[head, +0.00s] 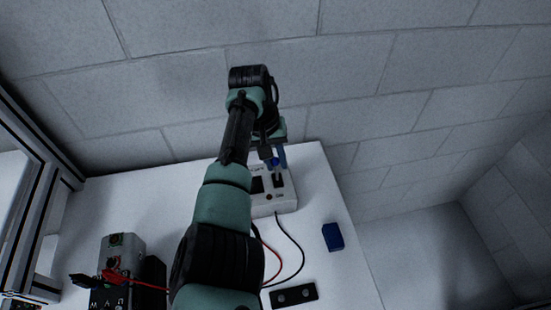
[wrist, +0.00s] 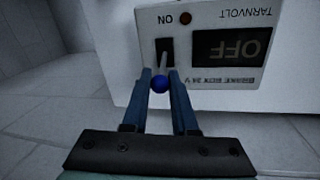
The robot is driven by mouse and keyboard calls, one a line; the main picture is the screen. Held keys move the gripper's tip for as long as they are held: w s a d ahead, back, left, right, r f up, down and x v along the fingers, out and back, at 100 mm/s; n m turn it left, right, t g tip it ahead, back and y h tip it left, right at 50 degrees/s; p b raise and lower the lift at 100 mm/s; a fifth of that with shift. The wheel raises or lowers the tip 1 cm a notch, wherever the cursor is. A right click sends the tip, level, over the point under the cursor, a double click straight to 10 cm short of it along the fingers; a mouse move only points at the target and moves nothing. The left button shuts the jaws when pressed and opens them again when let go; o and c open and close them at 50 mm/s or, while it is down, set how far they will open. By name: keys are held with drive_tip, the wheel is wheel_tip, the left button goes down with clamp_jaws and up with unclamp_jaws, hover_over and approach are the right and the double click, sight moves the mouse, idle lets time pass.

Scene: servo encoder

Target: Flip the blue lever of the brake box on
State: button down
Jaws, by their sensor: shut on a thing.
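The brake box (head: 284,200) is a white box on the white table, largely behind my arm in the head view. In the wrist view the brake box (wrist: 120,50) shows upside down, with a dark display (wrist: 230,47) reading OFF, a red-brown round lamp (wrist: 186,18) and the word ON beside it. The lever has a blue ball (wrist: 159,84) on a pale metal stem that comes out of a black slot (wrist: 165,46). My gripper (wrist: 161,76) has its two blue fingers around the lever, one on each side of the ball. It also shows in the head view (head: 273,160).
A blue block (head: 333,237) and a black plate with two round holes (head: 293,295) lie on the table (head: 330,195). Red and black cables run from the box. A grey device (head: 121,250) stands at the left, and a block wall rises behind.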

sight(279, 184)
drive_tip(key=shift+r+p, duration=0.15)
drive_tip(key=shift+p, duration=0.2)
drive_tip(key=p, duration=0.2)
drive_tip(key=s+t+p, duration=0.1)
drive_tip(key=p, duration=0.1)
drive_tip(key=shift+d+r+t, duration=0.1)
drive_tip(key=shift+r+t, duration=0.2)
drive_tip(key=shift+r, duration=0.05)
drive_tip(key=t+p, duration=0.1)
drive_tip(key=p, duration=0.2)
drive_tip(key=shift+s+d+t+y+p, duration=0.1)
drive_tip(key=shift+s+t+y+p, duration=0.2)
drive_tip(key=shift+s+t, duration=0.1)
drive_tip(key=t, duration=0.1)
drive_tip(key=s+t, duration=0.1)
drive_tip(key=t, duration=0.1)
drive_tip(key=shift+s+d+f+m+y+p, duration=0.15)
drive_tip(key=shift+s+f+m+y+p, duration=0.05)
drive_tip(key=shift+f+m+y+p, duration=0.15)
drive_tip(key=t+b, duration=0.1)
drive_tip(key=s+t, duration=0.1)
drive_tip(key=shift+f+t+b, duration=0.15)
drive_tip(key=shift+t+b, duration=0.15)
drive_tip(key=shift+b, duration=0.1)
drive_tip(key=shift+s+t+b, duration=0.1)
drive_tip(key=shift+t+b, duration=0.25)
drive_tip(key=shift+t, duration=0.05)
drive_tip(key=c, duration=0.7)
unclamp_jaws()
